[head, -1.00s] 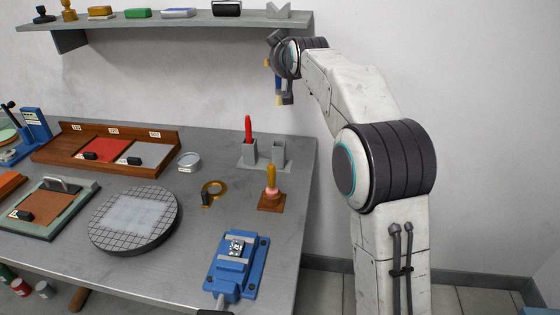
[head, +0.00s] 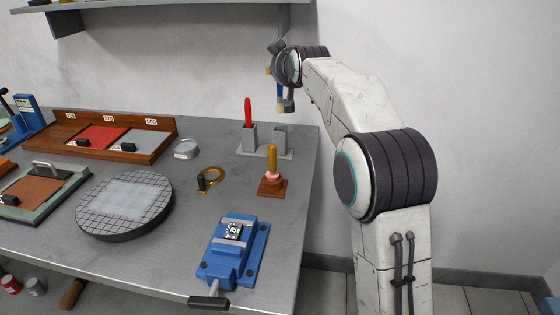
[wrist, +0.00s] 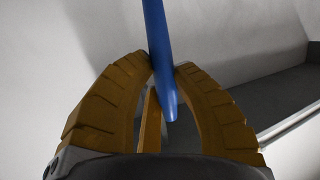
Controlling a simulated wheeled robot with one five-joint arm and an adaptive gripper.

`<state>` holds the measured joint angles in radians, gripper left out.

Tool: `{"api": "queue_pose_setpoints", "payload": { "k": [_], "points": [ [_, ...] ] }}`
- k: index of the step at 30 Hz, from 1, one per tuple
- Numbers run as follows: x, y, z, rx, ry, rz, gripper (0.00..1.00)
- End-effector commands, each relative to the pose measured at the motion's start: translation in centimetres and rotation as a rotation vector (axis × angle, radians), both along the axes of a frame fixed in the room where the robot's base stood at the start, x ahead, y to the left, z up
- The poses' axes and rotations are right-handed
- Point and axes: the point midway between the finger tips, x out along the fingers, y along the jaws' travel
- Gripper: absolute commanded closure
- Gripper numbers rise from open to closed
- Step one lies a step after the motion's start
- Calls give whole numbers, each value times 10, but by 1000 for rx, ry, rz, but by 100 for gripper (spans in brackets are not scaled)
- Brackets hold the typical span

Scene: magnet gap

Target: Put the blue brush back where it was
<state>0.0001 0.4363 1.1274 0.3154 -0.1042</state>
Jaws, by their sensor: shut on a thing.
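My gripper (head: 284,94) hangs above the back right of the bench, partly hidden behind my wrist. In the wrist view its two yellow-brown fingers (wrist: 165,75) are shut on the blue brush (wrist: 157,35). The holder has two upright sockets. A red brush (head: 248,112) stands in the left socket, and the right socket (head: 280,139) looks empty. The brush's far end is hidden.
A shelf (head: 160,6) is above.

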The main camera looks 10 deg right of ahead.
Motion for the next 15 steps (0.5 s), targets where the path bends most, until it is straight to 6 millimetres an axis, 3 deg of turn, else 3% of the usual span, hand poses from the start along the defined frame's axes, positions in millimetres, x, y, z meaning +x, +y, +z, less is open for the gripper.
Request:
{"api": "queue_pose_setpoints", "payload": {
  "k": [1,15],
  "points": [
    [0,0,-11,0,-1,0,100],
    [0,0,-44,0,1,0,100]
  ]
}}
